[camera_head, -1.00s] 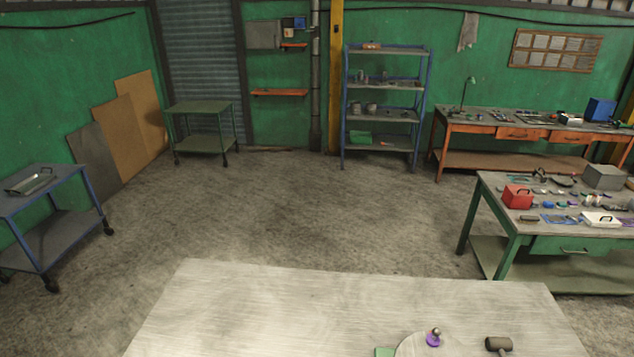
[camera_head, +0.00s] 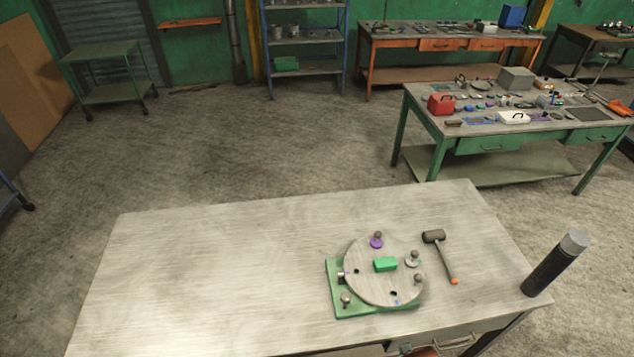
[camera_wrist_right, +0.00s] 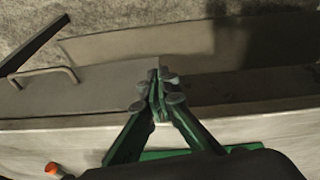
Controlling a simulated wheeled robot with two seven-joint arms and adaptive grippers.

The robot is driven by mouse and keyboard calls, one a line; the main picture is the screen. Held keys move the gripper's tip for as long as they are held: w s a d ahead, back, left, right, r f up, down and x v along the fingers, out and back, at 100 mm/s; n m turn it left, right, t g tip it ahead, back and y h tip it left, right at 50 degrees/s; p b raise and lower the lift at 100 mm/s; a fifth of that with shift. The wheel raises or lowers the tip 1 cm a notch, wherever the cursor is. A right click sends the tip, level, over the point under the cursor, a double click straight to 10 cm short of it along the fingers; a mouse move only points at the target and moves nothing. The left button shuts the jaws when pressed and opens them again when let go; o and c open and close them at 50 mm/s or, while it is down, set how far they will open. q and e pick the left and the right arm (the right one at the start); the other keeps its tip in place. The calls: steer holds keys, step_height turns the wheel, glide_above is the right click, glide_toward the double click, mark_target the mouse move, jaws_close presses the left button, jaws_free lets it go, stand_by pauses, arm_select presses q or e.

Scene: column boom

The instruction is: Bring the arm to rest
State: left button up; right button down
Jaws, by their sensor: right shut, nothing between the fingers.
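My right gripper (camera_wrist_right: 158,97) shows in the right wrist view, its fingertips together with nothing between them. Behind the fingertips is a metal table edge, with the drawer handle (camera_wrist_right: 42,84) to their left. An orange tip (camera_wrist_right: 52,169) shows at the lower left, and a green edge (camera_wrist_right: 235,149) shows behind the fingers at the bottom. No arm or gripper of mine is recognisable in the head view, and my left gripper is in neither view.
The metal table (camera_head: 200,270) carries a round plate (camera_head: 362,254) with knobs and a green block (camera_head: 385,264) on a green base (camera_head: 345,309). A mallet (camera_head: 440,256) lies to its right. A dark cylinder (camera_head: 552,270) is at the right corner. The table's left half is clear.

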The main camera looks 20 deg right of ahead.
steer(key=s+a+f+g+b, duration=0.1)
steer(key=s+f+b, duration=0.15)
steer(key=f, duration=1.15)
steer(key=s+f+b, duration=0.2)
steer(key=f+b, duration=0.1)
steer(key=f, duration=1)
arm_select(q)
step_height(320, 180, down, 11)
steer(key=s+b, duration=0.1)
steer(key=b, duration=0.4)
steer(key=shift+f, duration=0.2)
arm_select(e)
steer(key=s+f+n+g, duration=0.1)
steer(key=s+f, duration=1.7)
steer(key=f, duration=0.3)
steer(key=shift+s+f+y, duration=0.25)
steer(key=shift+s+y, duration=0.05)
steer(key=shift+s, duration=0.1)
steer(key=c, duration=2.7)
jaws_free()
steer(key=shift+c, duration=0.2)
